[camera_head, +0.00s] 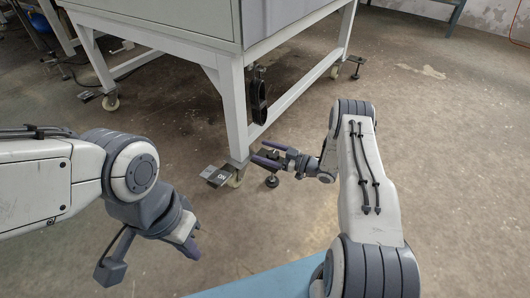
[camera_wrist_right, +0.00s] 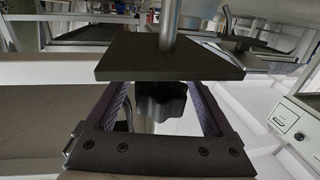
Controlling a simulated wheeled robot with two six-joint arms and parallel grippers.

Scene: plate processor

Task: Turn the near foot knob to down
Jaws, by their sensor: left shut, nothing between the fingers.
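The right gripper is open, with one finger on each side of the knob and a visible gap on both sides. My left gripper (camera_head: 190,246) is shut and empty, low at the left, well away from the foot.
Another caster (camera_head: 110,103) is at the far left leg. A blue surface (camera_head: 262,284) lies at the bottom. The right floor is clear.

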